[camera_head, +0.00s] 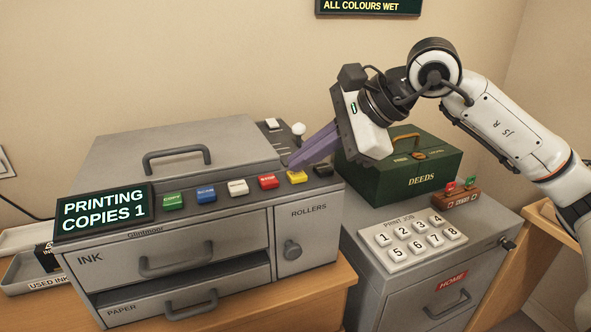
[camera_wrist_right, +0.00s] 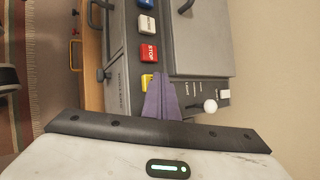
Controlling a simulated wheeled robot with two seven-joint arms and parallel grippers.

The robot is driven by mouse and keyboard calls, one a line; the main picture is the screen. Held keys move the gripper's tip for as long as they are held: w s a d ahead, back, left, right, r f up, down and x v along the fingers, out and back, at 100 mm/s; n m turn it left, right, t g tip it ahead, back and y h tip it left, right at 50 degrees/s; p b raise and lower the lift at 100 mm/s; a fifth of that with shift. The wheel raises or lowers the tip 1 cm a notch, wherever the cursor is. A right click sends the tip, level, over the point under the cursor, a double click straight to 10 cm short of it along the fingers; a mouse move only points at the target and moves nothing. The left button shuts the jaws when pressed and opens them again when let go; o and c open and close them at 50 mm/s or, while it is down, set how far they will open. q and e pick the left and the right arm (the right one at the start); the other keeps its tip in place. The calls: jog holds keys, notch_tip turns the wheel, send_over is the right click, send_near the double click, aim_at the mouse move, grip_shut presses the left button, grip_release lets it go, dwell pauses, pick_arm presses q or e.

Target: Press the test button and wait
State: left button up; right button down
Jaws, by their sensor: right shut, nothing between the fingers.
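The grey printing machine (camera_head: 200,230) has a row of coloured buttons along its top front edge: green (camera_head: 174,200), blue (camera_head: 206,192), white (camera_head: 238,187), red (camera_head: 267,181), yellow (camera_head: 297,177) and black (camera_head: 323,170). The red one reads STOP in the right wrist view (camera_wrist_right: 149,53). I cannot read which one is the test button. My right gripper (camera_head: 293,167) is shut and empty, its purple fingers pointing down at the yellow button. Its tips partly cover that button in the wrist view (camera_wrist_right: 148,82); I cannot tell if they touch. The display (camera_head: 104,211) reads PRINTING COPIES 1. My left gripper is out of view.
A green deeds box (camera_head: 420,180) stands on the grey cabinet to the right, close under my right gripper. A number keypad (camera_head: 413,239) lies in front of it. A white-knobbed lever (camera_head: 299,130) rises behind the buttons. A wall sign (camera_head: 367,6) reads ALL COLOURS WET.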

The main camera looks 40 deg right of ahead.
aim_at(304, 175)
jog(key=shift+r+p, duration=0.4)
jog(key=shift+r, duration=0.25)
notch_tip(304, 175, up, 6)
jog(key=p, duration=0.5)
dwell(0.6)
